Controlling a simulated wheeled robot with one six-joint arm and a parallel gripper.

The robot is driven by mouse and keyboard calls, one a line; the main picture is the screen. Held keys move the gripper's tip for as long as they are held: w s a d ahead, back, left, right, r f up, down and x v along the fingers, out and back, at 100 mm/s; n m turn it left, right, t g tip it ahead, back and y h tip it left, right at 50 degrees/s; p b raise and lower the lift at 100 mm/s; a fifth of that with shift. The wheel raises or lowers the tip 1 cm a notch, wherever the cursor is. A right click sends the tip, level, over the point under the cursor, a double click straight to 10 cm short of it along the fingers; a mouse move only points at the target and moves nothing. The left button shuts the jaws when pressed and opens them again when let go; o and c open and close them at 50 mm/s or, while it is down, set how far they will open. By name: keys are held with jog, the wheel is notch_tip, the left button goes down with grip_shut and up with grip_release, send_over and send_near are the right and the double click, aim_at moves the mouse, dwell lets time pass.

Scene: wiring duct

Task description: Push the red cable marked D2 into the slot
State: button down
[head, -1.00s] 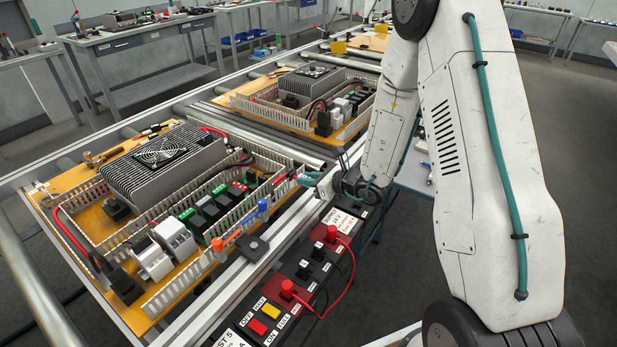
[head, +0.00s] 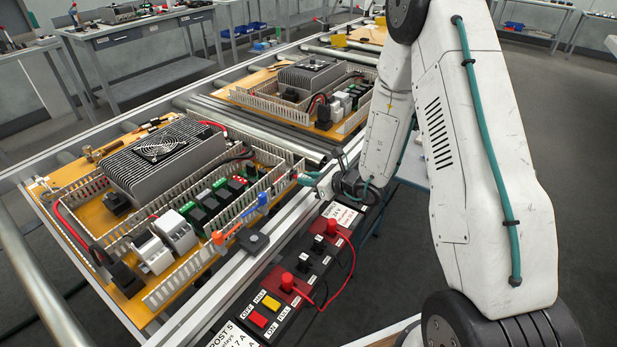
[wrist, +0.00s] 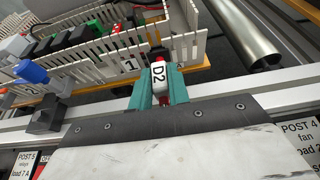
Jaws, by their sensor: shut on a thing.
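The red cable (wrist: 163,99) carries a white tag marked D2 (wrist: 158,75) and is gripped between the teal fingers of my gripper (wrist: 159,90). In the wrist view the cable runs ahead toward the slotted white duct wall (wrist: 190,50). A slot label reading 1 (wrist: 129,65) is just left of the cable. Whether the cable is inside the slot cannot be told. In the head view my gripper (head: 312,180) is small, at the right end of the duct wall (head: 265,190), and the cable there is too small to make out.
A blue clip (wrist: 32,72) and black block (wrist: 45,115) stand left of my gripper. A steel roller (wrist: 245,45) lies right of the duct. A grey finned unit (head: 165,155) sits on the board. A panel with red plugs (head: 287,282) is in front.

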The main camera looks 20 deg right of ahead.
jog(key=shift+f, duration=0.75)
jog(key=c, duration=1.3)
grip_release()
jog(key=shift+o, duration=0.2)
jog(key=shift+s, duration=0.1)
jog(key=v, duration=0.7)
jog(key=shift+s+d+r, duration=0.15)
jog(key=shift+s+d, duration=0.1)
